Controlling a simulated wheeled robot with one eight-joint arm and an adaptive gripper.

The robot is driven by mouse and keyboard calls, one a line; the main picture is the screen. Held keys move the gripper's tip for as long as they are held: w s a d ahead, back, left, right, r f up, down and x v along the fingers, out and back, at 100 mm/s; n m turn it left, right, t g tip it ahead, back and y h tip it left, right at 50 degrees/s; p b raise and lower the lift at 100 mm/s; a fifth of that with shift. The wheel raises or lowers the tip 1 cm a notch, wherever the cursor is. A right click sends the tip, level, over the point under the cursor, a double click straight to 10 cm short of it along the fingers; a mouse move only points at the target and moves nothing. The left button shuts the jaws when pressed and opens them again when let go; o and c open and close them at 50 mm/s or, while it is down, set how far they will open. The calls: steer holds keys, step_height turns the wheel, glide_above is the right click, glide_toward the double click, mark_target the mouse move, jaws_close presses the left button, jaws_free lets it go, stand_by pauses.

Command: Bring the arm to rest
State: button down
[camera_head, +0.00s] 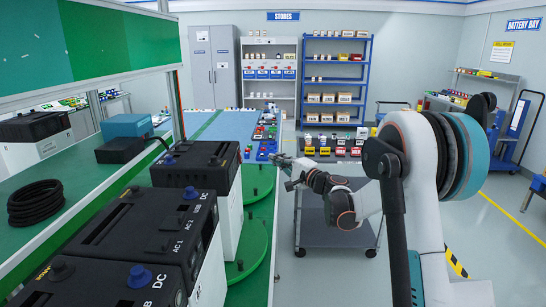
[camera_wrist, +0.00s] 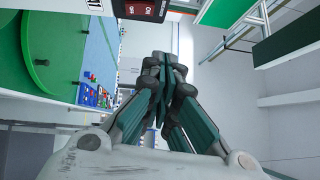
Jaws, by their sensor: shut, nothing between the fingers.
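My arm reaches in from the right, bent at a large white and teal joint. The gripper seems apart from the black-topped units, though its exact distance to the line's edge is hard to tell.
Black-topped units (camera_head: 150,240) stand on green turntables (camera_head: 250,249) at left. A grey cart (camera_head: 338,222) stands under my forearm. Small coloured parts (camera_head: 266,130) lie on the blue surface. A blue shelf rack (camera_head: 335,80) stands at the back. Floor at right is partly free.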

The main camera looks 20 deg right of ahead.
stand_by(0.3)
steer(key=s+a+r+n+g+h, duration=0.15)
steer(key=s+a+n+g, duration=0.35)
steer(key=s, duration=0.6)
steer(key=s+a+r+n+g, duration=0.1)
steer(key=s+a+r+n, duration=0.15)
steer(key=s+a, duration=0.6)
steer(key=s+d+f+n+g+h, duration=0.1)
steer(key=s+d+f+n+h, duration=0.1)
steer(key=s, duration=0.8)
steer(key=s+d+f+n+g+h, duration=0.1)
steer(key=s+d+f+n+h, duration=0.1)
steer(key=s, duration=0.8)
steer(key=s+d+f+n+g+h, duration=0.2)
steer(key=s+f, duration=0.4)
steer(key=s, duration=0.4)
steer(key=shift+s+d+h, duration=0.15)
steer(key=shift+d+h, duration=0.4)
steer(key=shift+d, duration=0.25)
